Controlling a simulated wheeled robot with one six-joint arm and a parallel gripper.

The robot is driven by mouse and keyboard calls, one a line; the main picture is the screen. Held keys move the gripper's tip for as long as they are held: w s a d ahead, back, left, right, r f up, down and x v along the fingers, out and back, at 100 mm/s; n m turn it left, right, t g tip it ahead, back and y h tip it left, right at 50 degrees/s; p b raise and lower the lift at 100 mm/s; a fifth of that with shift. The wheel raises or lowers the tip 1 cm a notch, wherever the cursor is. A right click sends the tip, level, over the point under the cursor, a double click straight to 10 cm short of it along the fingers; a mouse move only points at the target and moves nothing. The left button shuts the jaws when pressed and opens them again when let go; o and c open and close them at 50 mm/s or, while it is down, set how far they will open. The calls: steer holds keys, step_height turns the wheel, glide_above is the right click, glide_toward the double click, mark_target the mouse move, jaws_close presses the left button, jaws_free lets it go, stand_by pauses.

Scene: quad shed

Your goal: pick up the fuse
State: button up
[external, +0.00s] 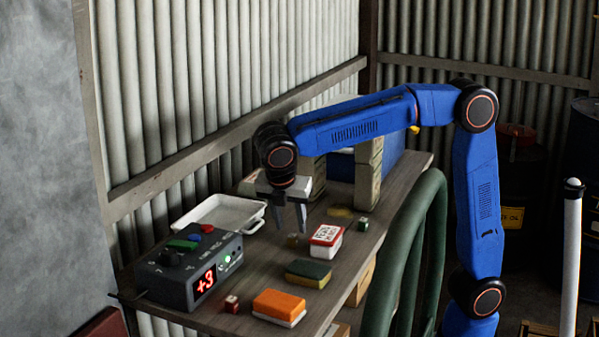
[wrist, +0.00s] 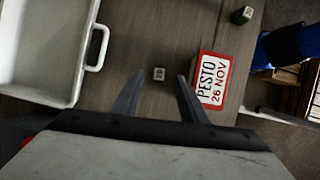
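Nothing in view is plainly marked as a fuse, and I cannot tell which thing it is. My gripper (external: 290,231) points down over the bench and is open, its two fingers apart with nothing held. A small dark brownish cube with a pale marked face (wrist: 159,73) shows between the fingertips in the wrist view. In the external view this small cube (external: 292,241) is by the fingertips, partly hidden. A green cube (external: 363,224) stands farther right; it also shows at the top of the wrist view (wrist: 243,14). A red cube (external: 231,304) sits near the front by the control box.
A red-and-white pesto box (external: 326,240) stands close right of the fingers. A white tray (external: 222,212) is to the left. A dark control box (external: 188,268) showing "+3", a green-topped sponge (external: 308,273) and an orange-topped block (external: 279,306) stand nearer the front. A green chair (external: 411,250) borders the bench.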

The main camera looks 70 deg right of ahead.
mark_target(292, 235)
steer(key=x, duration=0.4)
steer(key=shift+a+f, duration=0.1)
steer(key=shift+f, duration=0.4)
jaws_close()
